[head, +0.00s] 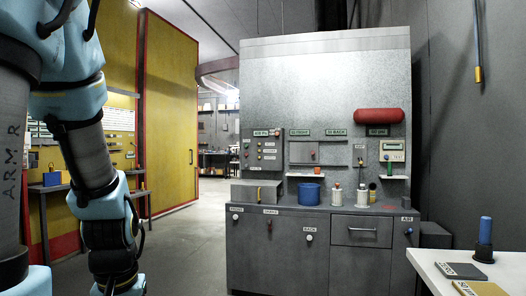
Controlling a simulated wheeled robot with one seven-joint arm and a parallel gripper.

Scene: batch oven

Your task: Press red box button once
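No clearly readable red box button shows in the head view. A grey control panel (267,150) with several small coloured buttons or knobs is on the left of the grey oven cabinet's back wall. A small pale box (393,149) with a display is on the right of that wall, under a red cylinder (379,115). Which of the small parts is the button, I cannot tell. My arm hangs down at the left of the view, well apart from the cabinet. My gripper is not in view.
The cabinet counter (335,209) holds a blue pot (309,193), white bottles (336,196) and a grey box (257,192). A white table (440,272) stands at the lower right with a blue-handled tool (485,238). The floor (195,250) left of the cabinet is clear.

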